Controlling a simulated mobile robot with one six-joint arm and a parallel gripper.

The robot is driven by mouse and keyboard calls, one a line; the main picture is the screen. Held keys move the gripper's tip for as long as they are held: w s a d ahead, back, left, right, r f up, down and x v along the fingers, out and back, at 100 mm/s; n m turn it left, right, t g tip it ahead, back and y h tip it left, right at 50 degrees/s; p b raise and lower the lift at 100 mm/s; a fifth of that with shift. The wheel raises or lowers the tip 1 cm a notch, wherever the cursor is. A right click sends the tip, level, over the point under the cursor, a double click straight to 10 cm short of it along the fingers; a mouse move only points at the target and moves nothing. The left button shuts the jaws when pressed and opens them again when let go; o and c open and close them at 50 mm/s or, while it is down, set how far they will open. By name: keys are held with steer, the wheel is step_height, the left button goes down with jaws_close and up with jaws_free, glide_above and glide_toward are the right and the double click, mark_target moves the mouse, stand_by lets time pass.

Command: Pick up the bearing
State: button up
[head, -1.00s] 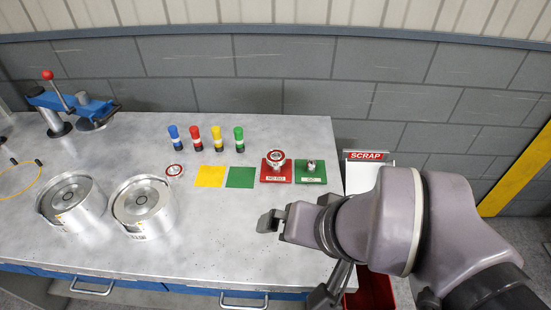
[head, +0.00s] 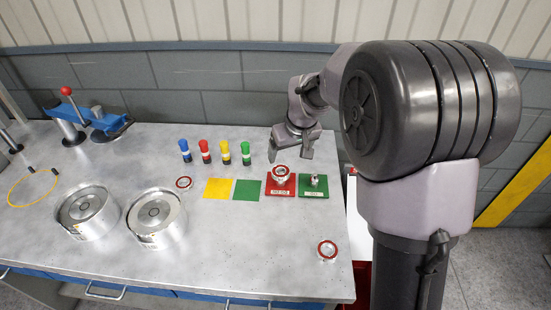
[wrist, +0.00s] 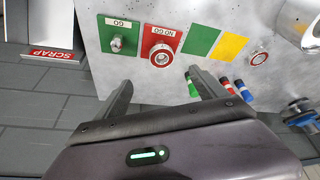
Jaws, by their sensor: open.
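Bearings show as silver rings with red faces. One bearing (head: 327,250) lies flat near the bench's front right corner. Another bearing (head: 184,183) lies left of the yellow square and also shows in the wrist view (wrist: 258,58). A red-faced ring (head: 281,172) sits on the red NO GO plate (head: 272,190); whether it is a separate bearing I cannot tell. My gripper (head: 294,148) is open and empty above the bench, behind the red plate. In the wrist view its fingers (wrist: 158,78) point toward the NO GO plate, apart from it.
The green GO plate (head: 319,192) carries a small metal plug. Yellow (head: 218,189) and green (head: 247,190) squares lie left of the plates. Several coloured cylinders (head: 205,152) stand behind. Two large metal housings (head: 156,218) and a blue press (head: 88,120) are left. Front-middle bench is clear.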

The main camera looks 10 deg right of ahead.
steer(key=b, duration=0.2)
glide_above(281, 174)
steer(key=s, duration=0.2)
steer(key=f, duration=0.7)
steer(key=shift+d+f, duration=0.1)
steer(key=shift+d, duration=0.25)
steer(key=b+x, duration=0.1)
steer(key=x, duration=0.4)
steer(key=shift+s+a+f+b, duration=0.1)
steer(key=shift+s+a+b, duration=0.1)
steer(key=shift+b, duration=0.15)
steer(key=shift+w, duration=0.2)
steer(key=shift+s, duration=0.15)
steer(key=shift+c, duration=1.1)
jaws_close()
